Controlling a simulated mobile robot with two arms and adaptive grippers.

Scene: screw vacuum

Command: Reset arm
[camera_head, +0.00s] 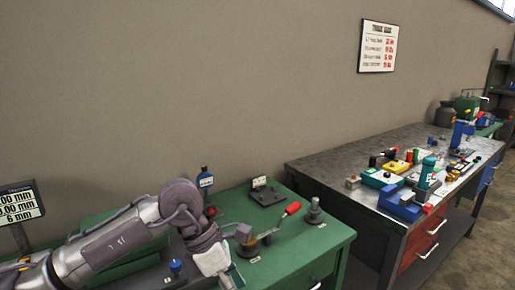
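My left arm (120,240) comes in from the lower left over the green workbench (325,238). It bends at a grey joint and points down toward the bench. My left gripper (228,278) is small and low at the bottom edge of the view. I cannot tell whether its fingers are open or shut, or whether it holds anything. A tool with a red handle (292,208) and an orange-brown body stands on the bench just right of the wrist, and a gap between them is hard to judge. My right gripper is not in view.
The green bench also holds a dark plate with a small sign (267,194), a grey knob-like piece (314,211) and a blue bottle (205,179). A sign with measurements (18,203) stands at left. A metal-topped bench (335,165) at right is cluttered with tools.

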